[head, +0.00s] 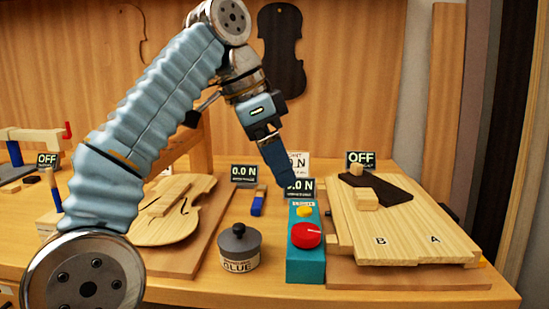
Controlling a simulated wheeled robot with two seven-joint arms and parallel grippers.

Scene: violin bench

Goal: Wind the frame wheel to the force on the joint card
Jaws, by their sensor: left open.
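A teal box (305,266) stands on the bench, right of centre. A red round wheel (306,235) with a pale mark is on top, with a yellow button (304,211) behind it. A display (306,186) behind the box seems to read 0.0 N, its left edge covered. A white card (299,158), probably the joint card, is partly hidden by my left gripper; only an ending like "0 N" shows. My left gripper (284,178), with dark blue fingers, is open and points down behind and above the box, apart from the wheel. My right gripper is not in view.
A glue pot (239,250) stands left of the box. A violin body (178,225) lies on a board further left. Pale joined boards marked B and A (408,225) lie right. Another display (243,173) reads 0.0 N; two others (360,158) (47,159) read OFF.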

